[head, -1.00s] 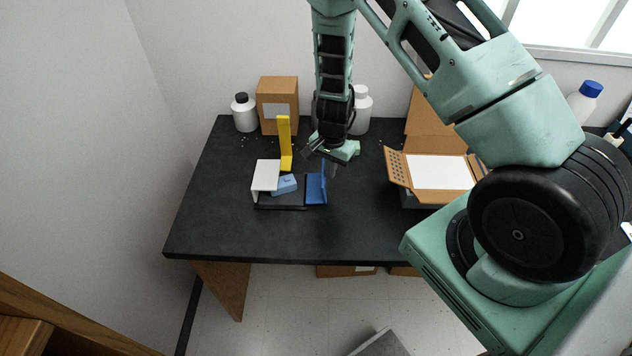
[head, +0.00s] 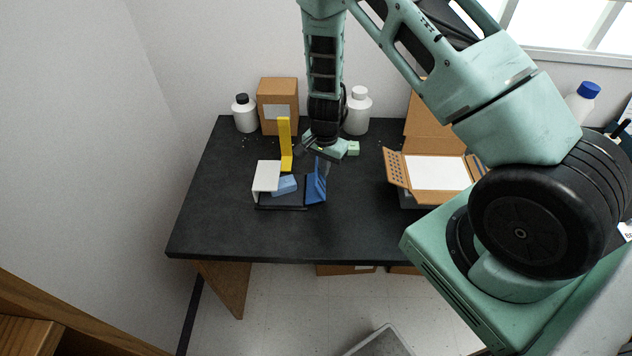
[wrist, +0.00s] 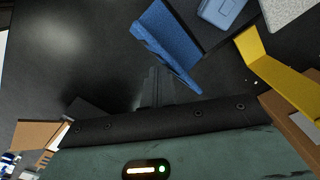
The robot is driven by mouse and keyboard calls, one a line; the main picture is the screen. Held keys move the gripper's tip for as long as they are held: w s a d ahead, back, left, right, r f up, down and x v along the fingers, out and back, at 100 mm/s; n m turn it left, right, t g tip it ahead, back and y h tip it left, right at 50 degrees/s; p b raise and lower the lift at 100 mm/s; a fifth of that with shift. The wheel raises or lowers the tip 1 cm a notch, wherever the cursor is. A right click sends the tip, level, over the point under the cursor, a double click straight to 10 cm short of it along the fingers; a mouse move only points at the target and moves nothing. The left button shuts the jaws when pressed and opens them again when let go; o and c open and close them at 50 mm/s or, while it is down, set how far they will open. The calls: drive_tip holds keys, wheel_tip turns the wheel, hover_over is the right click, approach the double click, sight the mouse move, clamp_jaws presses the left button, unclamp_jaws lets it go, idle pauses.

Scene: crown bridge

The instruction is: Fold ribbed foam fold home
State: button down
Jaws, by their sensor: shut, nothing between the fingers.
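A small black base (head: 283,206) with folds standing around it lies on the dark table. A blue fold (head: 316,186) stands at its right edge, tilted. It also shows in the wrist view (wrist: 166,45), with a jagged edge. A white fold (head: 265,176) stands on the left and a tall yellow fold (head: 285,145) at the back. A light blue block (head: 285,184) sits in the middle. I cannot tell for sure which fold is the ribbed foam one. My gripper (head: 326,168) is shut and empty, just beside the blue fold's outer side; contact is unclear. Its fingers (wrist: 157,84) point down.
An open cardboard box (head: 397,170) stands to the right. A brown box (head: 278,105), a black-capped bottle (head: 245,114) and a white bottle (head: 357,112) stand at the back. The table's front (head: 240,235) is clear.

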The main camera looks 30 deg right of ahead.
drive_tip(key=shift+w+a+r, duration=0.15)
drive_tip(key=shift+a, duration=0.15)
drive_tip(key=shift+w+a, duration=0.1)
drive_tip(key=shift+w+a+r+p, duration=0.2)
drive_tip(key=shift+w+a+p, duration=0.15)
drive_tip(key=shift+a+p, duration=0.25)
drive_tip(key=shift+w+a, duration=0.1)
drive_tip(key=shift+a, duration=0.05)
idle(0.5)
drive_tip(key=shift+r, duration=0.2)
drive_tip(key=shift+r+p, duration=0.35)
drive_tip(key=shift+p, duration=0.1)
idle(0.4)
